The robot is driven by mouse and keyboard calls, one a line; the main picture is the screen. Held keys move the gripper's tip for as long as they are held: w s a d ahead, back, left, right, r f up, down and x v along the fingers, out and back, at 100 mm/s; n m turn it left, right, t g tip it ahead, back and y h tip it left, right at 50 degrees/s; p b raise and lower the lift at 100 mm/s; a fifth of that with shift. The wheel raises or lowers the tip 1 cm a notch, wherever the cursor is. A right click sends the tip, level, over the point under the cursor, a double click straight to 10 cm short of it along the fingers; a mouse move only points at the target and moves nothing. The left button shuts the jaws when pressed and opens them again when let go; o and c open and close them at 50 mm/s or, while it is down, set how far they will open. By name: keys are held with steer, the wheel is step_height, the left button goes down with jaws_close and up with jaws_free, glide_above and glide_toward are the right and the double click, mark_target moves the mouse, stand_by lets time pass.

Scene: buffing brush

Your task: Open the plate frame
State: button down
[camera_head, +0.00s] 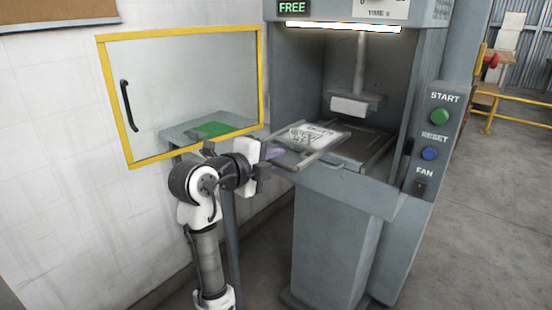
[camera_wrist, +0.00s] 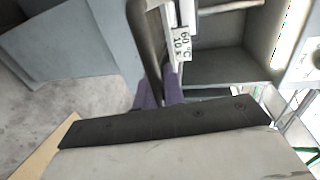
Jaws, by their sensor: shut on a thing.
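The plate frame (camera_head: 325,152) is a flat grey frame at the mouth of the machine's chamber, with a white printed plate (camera_head: 308,136) in it. My gripper (camera_head: 275,155) is at the frame's left front end, its purple fingertips at the frame's edge. In the wrist view the purple fingers (camera_wrist: 160,92) are closed on a dark grey bar (camera_wrist: 151,45) of the plate frame. A white label with black print (camera_wrist: 181,44) is just beside the bar. The fingers hide part of the bar, and its exact grip point is hard to see in the head view.
The chamber's yellow-framed clear door (camera_head: 185,75) is swung open to the left. A small table (camera_head: 180,134) with a green pad (camera_head: 212,129) stands behind it. A press head (camera_head: 355,104) hangs above the frame. The control panel (camera_head: 432,140) with buttons is on the right.

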steer(key=c, duration=1.5)
jaws_free()
steer(key=b+v, duration=0.1)
steer(key=v, duration=1.2)
steer(key=shift+s+a+b, duration=0.2)
steer(key=shift+s+b, duration=0.15)
steer(key=shift+b, duration=0.05)
